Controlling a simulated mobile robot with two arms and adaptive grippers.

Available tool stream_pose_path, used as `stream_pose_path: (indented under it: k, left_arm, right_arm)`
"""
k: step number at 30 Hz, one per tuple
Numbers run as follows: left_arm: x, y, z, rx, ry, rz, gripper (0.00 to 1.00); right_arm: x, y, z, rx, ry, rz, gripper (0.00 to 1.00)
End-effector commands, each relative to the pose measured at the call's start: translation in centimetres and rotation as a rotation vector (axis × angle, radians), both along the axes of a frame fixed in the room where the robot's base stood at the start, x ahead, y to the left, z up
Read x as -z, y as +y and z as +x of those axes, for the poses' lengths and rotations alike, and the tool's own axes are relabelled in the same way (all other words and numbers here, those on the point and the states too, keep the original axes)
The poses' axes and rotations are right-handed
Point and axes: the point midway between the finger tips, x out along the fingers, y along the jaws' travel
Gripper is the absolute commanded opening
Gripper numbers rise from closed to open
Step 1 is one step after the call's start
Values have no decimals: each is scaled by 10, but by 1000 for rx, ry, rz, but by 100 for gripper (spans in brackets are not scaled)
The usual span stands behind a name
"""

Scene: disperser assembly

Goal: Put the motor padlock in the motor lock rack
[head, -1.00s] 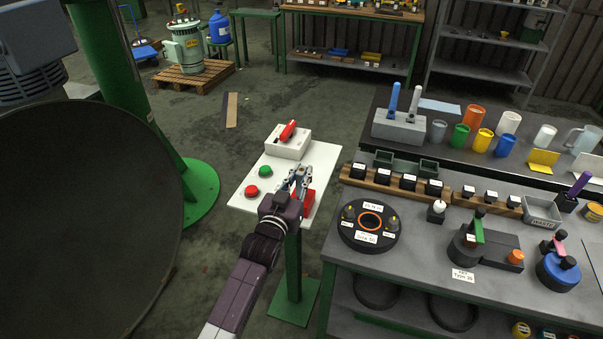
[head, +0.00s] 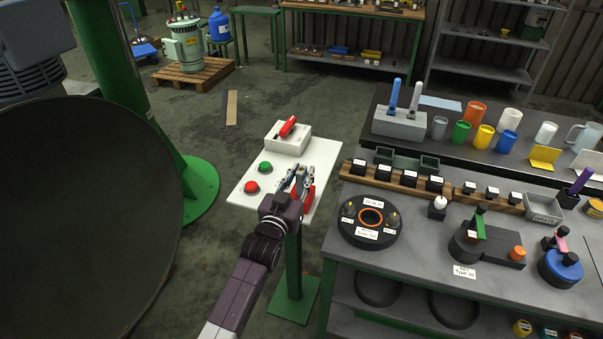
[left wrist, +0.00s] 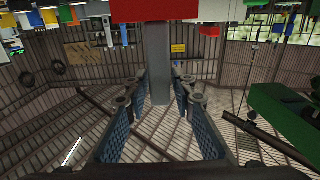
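My left gripper (head: 303,174) is at the front right corner of the white panel (head: 250,205). Its fingers stand apart over a red item (head: 304,197). In the left wrist view my open left gripper (left wrist: 159,82) has a gap between its fingers, with a red block (left wrist: 155,10) beyond the tips and a grey upright piece seen in the gap. I cannot tell whether the fingers touch it. The gripper partly hides the red item, so I cannot separate padlock from rack. My right gripper is not in view.
The panel bears a grey-white box with a red handle (head: 288,127), a green button (head: 265,167) and a red button (head: 252,187). The workbench (head: 425,245) at right holds a black round fixture (head: 349,233), cups and small parts. Open floor lies behind the panel.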

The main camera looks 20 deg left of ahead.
Motion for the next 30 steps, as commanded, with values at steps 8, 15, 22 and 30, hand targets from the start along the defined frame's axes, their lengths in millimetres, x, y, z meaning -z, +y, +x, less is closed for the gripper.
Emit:
stream_pose_path:
  k: [8,15,22,30]
  left_arm:
    - [-1,0,0,0,-2,0,35]
    - [1,0,-12,0,1,0,35]
    - [1,2,-57,0,1,0,35]
    - [1,3,-104,0,1,0,35]
  right_arm:
    - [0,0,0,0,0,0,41]
    - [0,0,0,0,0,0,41]
    - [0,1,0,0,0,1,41]
    - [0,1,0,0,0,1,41]
